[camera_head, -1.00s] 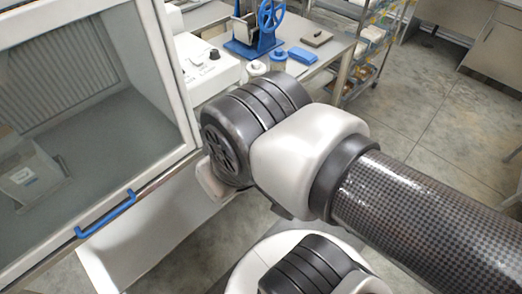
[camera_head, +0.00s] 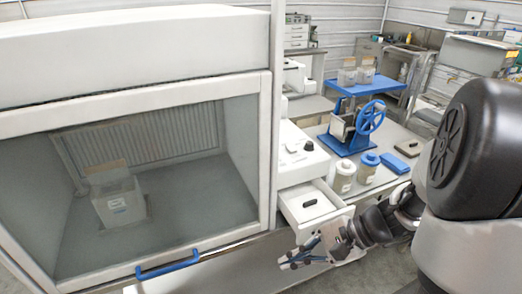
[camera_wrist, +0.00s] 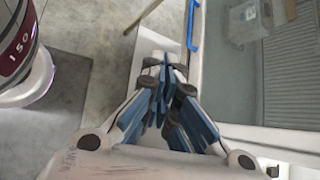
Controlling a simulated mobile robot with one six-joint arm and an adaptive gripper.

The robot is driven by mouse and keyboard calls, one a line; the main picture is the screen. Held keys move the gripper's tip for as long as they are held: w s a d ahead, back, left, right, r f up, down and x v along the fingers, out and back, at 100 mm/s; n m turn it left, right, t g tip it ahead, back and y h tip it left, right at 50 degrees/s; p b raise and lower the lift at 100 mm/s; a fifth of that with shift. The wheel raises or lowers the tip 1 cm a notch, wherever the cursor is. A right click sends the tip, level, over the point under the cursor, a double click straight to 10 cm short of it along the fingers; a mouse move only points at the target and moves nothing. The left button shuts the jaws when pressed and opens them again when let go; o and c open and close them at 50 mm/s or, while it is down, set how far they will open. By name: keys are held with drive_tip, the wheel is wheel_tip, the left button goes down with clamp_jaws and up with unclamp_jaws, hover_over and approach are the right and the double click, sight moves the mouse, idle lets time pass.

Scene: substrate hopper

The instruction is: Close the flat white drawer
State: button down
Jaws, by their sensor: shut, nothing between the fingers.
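The flat white drawer (camera_head: 318,213) stands pulled out below a white bench unit with a black knob, right of the glass-fronted cabinet. A small black piece shows on its top side. My gripper (camera_head: 288,262) is in front of and below the drawer in the head view, partly covering its lower front. Its blue-grey fingers point left, toward the cabinet's base. In the wrist view the fingers (camera_wrist: 160,75) are together with nothing between them. I cannot tell whether the gripper touches the drawer. The drawer does not clearly show in the wrist view.
The glass-fronted cabinet (camera_head: 140,90) with a blue handle (camera_head: 167,264) fills the left. Bare floor shows in the wrist view.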

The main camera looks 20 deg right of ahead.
drive_tip(key=s+d+f+m+t+h, duration=0.1)
drive_tip(key=d+f+m+t+h, duration=0.3)
drive_tip(key=d+m, duration=0.35)
drive_tip(key=s+d+f+m+t+h, duration=0.1)
drive_tip(key=s+d+f+m+t, duration=0.1)
drive_tip(key=d+f+m+t, duration=0.5)
drive_tip(key=s+d+f+m+t+h, duration=0.1)
drive_tip(key=d+f+m+h, duration=0.3)
drive_tip(key=d, duration=0.7)
drive_tip(key=w+a+f+m+y+b, duration=0.1)
drive_tip(key=w+f+b, duration=0.1)
drive_tip(key=w, duration=1.1)
drive_tip(key=shift+w+a+f+b, duration=0.3)
drive_tip(key=shift+f+b, duration=0.1)
drive_tip(key=shift+f, duration=0.1)
drive_tip(key=shift+w, duration=0.1)
